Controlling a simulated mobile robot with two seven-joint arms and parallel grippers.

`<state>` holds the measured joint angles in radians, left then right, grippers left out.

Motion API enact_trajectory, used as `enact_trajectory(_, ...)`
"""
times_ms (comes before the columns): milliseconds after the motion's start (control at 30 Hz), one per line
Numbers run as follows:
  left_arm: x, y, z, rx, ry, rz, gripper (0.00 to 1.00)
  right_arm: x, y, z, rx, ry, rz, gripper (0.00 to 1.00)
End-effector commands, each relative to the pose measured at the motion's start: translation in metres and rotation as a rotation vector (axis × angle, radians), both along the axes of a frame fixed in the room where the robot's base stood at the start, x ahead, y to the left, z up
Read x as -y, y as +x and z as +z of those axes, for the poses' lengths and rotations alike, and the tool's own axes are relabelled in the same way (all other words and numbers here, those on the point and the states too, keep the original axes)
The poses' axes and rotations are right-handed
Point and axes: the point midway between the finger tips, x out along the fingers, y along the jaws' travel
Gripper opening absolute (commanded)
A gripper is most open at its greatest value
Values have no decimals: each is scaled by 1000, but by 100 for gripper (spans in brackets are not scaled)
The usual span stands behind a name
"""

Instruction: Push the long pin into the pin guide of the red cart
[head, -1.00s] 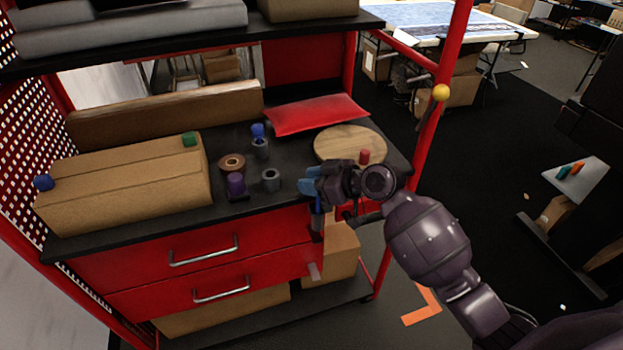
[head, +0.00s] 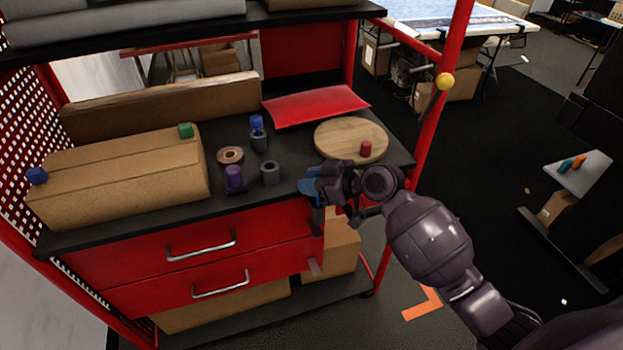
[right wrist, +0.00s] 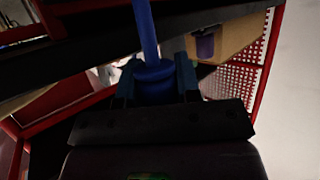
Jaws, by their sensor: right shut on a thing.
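The red cart (head: 130,262) stands in front of me with a black top and two drawers. My right gripper (head: 318,190) is at the front right edge of its top, shut on the blue long pin (head: 309,186). In the right wrist view, the long pin (right wrist: 146,30) shows its shaft and round collar, with the collar between the fingers of the right gripper (right wrist: 155,88). The pin's tip is hidden. My left gripper is out of view.
A red post (head: 432,130) rises right of my gripper.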

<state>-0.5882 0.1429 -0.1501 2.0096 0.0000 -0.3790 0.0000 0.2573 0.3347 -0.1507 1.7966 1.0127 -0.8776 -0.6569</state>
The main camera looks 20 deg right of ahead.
Motion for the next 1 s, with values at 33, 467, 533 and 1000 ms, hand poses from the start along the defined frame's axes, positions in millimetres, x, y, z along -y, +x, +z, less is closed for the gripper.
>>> enact_trajectory(33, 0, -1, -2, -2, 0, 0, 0, 0, 0, -2, 0, 0, 0, 8)
enact_trajectory(467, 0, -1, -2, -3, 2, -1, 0, 0, 0, -5, -1, -2, -1, 61)
enact_trajectory(533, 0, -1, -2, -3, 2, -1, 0, 1, 0, -6, -2, -1, -1, 61)
enact_trajectory(1000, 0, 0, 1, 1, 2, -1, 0, 21, -19, 6, 0, -5, -1, 61)
